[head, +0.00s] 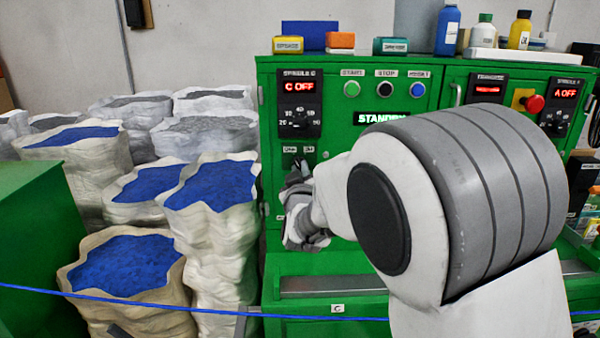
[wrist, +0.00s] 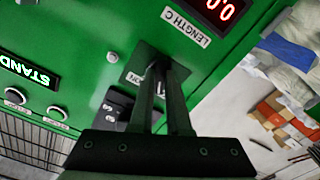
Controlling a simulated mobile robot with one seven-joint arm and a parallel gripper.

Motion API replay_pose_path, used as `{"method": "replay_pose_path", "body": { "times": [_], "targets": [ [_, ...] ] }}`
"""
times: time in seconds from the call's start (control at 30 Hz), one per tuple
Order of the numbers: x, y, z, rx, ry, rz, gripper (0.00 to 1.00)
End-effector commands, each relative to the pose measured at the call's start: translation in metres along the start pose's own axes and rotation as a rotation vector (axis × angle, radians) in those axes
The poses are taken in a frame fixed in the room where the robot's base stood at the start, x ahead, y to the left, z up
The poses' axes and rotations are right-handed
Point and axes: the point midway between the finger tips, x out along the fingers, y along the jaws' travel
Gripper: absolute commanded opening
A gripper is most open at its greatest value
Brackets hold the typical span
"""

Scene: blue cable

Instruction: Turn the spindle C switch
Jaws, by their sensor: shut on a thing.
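The spindle C panel (head: 299,104) is on the green cabinet in the head view, with its red display reading "C OFF" above a dial. Two small labels (head: 299,150) sit below it. My gripper (head: 297,172) is at the cabinet face just under these labels. In the wrist view its two fingers (wrist: 160,68) converge on a small dark part at the panel, beside a white label (wrist: 135,78). The jaws are shut on it. It appears to be the spindle C switch, mostly hidden by the fingertips, so its exact turn cannot be told.
A blue cable (head: 190,307) runs across the front. Sacks of blue material (head: 125,263) stand left of the cabinet. Start, stop and reset buttons (head: 385,89) and a red emergency button (head: 534,103) are to the right. Bottles and boxes stand on top.

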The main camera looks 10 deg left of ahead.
Motion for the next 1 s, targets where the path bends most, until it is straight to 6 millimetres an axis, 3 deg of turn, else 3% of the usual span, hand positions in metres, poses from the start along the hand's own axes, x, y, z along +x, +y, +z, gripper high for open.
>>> {"method": "replay_pose_path", "body": {
  "times": [0.67,0.7,0.83,1.0],
  "targets": [
    [0.0001,-0.0001,-0.0005,-0.065,0.001,0.0,0.0],
    [0.0001,-0.0001,-0.0005,-0.065,0.001,0.0,0.18],
    [0.0,0.0,-0.0004,-0.065,0.001,0.0,0.42],
    [0.0,-0.0001,-0.0003,-0.065,0.0,0.0,0.45]
  ]
}}
